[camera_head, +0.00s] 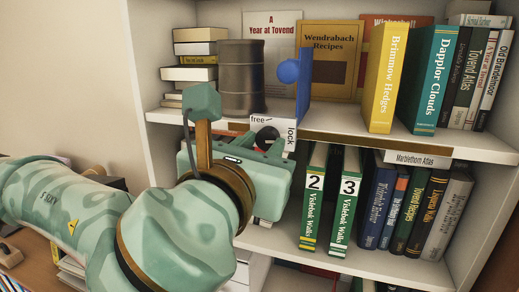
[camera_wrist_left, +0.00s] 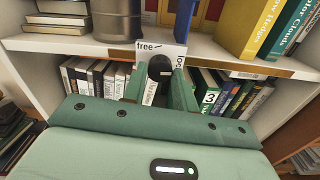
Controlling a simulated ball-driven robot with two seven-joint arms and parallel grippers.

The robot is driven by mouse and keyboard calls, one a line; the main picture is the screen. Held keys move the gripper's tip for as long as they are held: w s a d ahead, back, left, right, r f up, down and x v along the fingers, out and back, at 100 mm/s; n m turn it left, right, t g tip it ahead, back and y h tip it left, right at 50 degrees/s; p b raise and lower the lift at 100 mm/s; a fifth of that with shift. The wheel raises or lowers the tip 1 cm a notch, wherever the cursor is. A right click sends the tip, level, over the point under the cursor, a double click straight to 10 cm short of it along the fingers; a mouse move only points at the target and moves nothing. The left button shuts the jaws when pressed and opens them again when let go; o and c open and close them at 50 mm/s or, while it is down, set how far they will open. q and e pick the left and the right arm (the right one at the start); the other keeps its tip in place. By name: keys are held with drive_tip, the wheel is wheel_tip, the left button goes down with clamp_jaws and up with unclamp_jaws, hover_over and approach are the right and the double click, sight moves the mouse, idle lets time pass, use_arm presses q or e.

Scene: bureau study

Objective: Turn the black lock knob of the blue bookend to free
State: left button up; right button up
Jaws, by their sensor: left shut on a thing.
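The blue bookend (camera_head: 304,75) stands upright on the upper shelf, with a blue ball (camera_head: 288,71) on its left side. Below it, at the shelf edge, hangs a white plate (camera_head: 284,108) marked "free" at the top and "lock" at the right. The black lock knob (camera_head: 265,134) sits on this plate and also shows in the left wrist view (camera_wrist_left: 160,67). My left gripper (camera_head: 263,144) is shut on the knob, one finger on each side. The fingers partly cover the knob, and I cannot tell which mark it points to. My right gripper is not in view.
A dark barrel-like canister (camera_head: 242,78) and stacked books (camera_head: 190,73) stand left of the bookend. A yellow book (camera_head: 388,75) and a teal book (camera_head: 428,80) stand to its right. Green numbered books (camera_head: 345,200) fill the lower shelf close to my gripper.

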use_arm(q)
drive_tip(key=shift+f+n+b, duration=0.15)
drive_tip(key=shift+n+b, duration=0.45)
drive_tip(key=shift+n, duration=3.3)
drive_tip(key=n+p, duration=0.2)
drive_tip(key=n, duration=0.1)
drive_tip(key=n+p, duration=0.1)
drive_tip(key=shift+r, duration=0.25)
drive_tip(key=n+p, duration=0.3)
drive_tip(key=n, duration=0.2)
drive_tip(key=shift+f, duration=0.1)
drive_tip(key=shift+n, duration=0.3)
